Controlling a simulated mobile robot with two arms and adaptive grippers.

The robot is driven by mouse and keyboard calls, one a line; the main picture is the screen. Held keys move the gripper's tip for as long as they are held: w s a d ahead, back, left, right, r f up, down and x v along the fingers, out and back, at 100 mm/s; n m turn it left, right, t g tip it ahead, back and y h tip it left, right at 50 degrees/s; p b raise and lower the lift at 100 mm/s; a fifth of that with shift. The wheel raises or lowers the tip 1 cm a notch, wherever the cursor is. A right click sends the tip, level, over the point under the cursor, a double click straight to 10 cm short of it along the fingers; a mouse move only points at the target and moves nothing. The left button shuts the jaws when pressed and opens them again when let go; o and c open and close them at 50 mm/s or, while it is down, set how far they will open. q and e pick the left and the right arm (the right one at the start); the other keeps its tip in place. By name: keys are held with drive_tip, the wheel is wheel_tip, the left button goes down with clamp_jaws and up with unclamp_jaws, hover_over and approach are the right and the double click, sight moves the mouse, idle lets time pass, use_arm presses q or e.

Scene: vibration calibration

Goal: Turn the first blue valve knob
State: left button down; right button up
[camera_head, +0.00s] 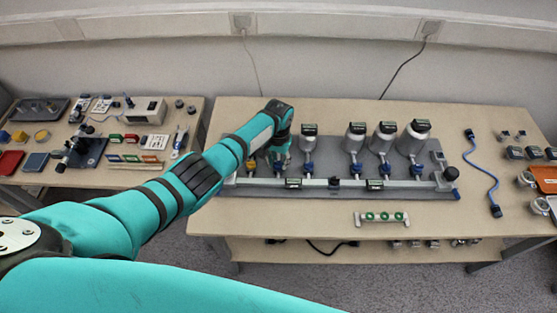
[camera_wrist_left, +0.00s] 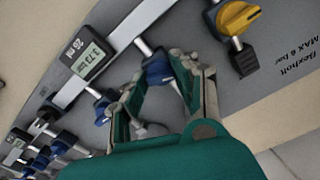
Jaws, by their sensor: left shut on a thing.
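The first blue valve knob (camera_wrist_left: 158,69) sits between the fingertips of my left gripper (camera_wrist_left: 160,84) in the left wrist view. The gripper is shut on it, with a finger on either side. In the head view my left gripper (camera_head: 281,148) reaches down at the left part of the grey panel and mostly hides that knob. A second blue knob (camera_head: 307,168) stands just right of the gripper; it also shows in the wrist view (camera_wrist_left: 102,107). A yellow knob (camera_head: 251,165) is to the left and shows in the wrist view (camera_wrist_left: 238,17). My right gripper is not in view.
Several silver vessels, such as one white-topped vessel (camera_head: 414,136), stand behind more blue knobs (camera_head: 355,169). A rail with digital gauges (camera_head: 293,183) crosses the panel (camera_head: 330,192). A green-button holder (camera_head: 382,218) is in front. A left table (camera_head: 110,180) holds tools.

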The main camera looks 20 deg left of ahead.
sight(279, 162)
use_arm(q)
drive_tip(key=m, duration=0.3)
drive_tip(key=shift+m, duration=0.4)
drive_tip(key=m, duration=0.3)
drive_tip(key=shift+m, duration=0.3)
drive_tip(key=m, duration=0.6)
drive_tip(key=shift+b, duration=0.3)
drive_tip(key=c, duration=1)
unclamp_jaws()
wheel_tip(279, 162, up, 12)
drive_tip(key=shift+r, duration=0.1)
